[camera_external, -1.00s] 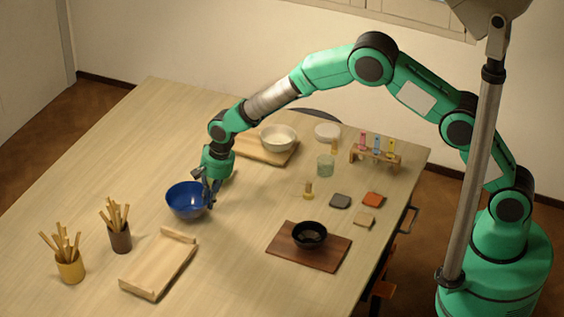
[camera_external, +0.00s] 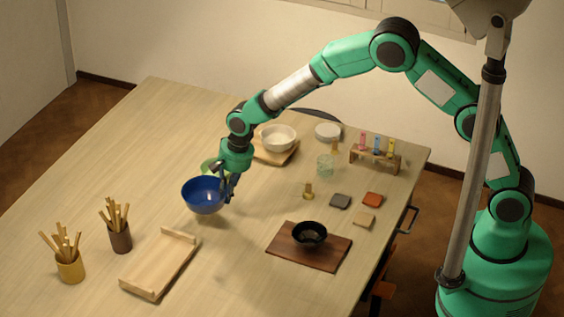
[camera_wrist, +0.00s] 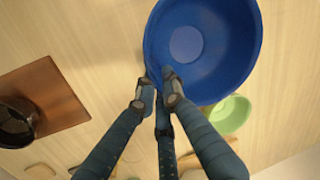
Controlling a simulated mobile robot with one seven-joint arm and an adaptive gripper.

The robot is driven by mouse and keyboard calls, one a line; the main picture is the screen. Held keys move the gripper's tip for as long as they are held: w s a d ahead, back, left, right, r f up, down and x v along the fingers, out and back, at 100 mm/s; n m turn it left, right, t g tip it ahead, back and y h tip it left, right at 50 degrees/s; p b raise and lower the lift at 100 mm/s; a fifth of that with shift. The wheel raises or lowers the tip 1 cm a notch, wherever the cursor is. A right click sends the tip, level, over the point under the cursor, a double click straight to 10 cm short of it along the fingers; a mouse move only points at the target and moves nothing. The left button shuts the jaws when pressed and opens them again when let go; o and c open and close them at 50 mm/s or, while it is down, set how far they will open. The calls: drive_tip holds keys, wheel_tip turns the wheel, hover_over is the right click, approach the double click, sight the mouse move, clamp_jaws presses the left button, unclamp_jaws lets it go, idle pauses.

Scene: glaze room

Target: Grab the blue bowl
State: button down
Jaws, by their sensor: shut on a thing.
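The blue bowl (camera_external: 203,197) is upright and held above the table in the external view. My gripper (camera_external: 231,188) is shut on its right-hand rim. In the wrist view the blue bowl (camera_wrist: 210,65) fills the upper right, empty inside, with my gripper's fingers (camera_wrist: 160,83) at its lower-left rim. A faint shadow lies on the table below the bowl.
A green bowl (camera_external: 210,167) stands just behind the blue one. A wooden tray (camera_external: 158,268) lies in front, with two stick-filled cups (camera_external: 120,238) to the left. A black bowl (camera_external: 309,233) sits on a dark board (camera_external: 330,256).

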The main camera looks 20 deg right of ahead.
drive_tip(key=s+d+r, duration=0.1)
drive_tip(key=s+d, duration=0.5)
drive_tip(key=d, duration=0.1)
drive_tip(key=shift+s+d, duration=0.15)
drive_tip(key=shift+d, duration=0.2)
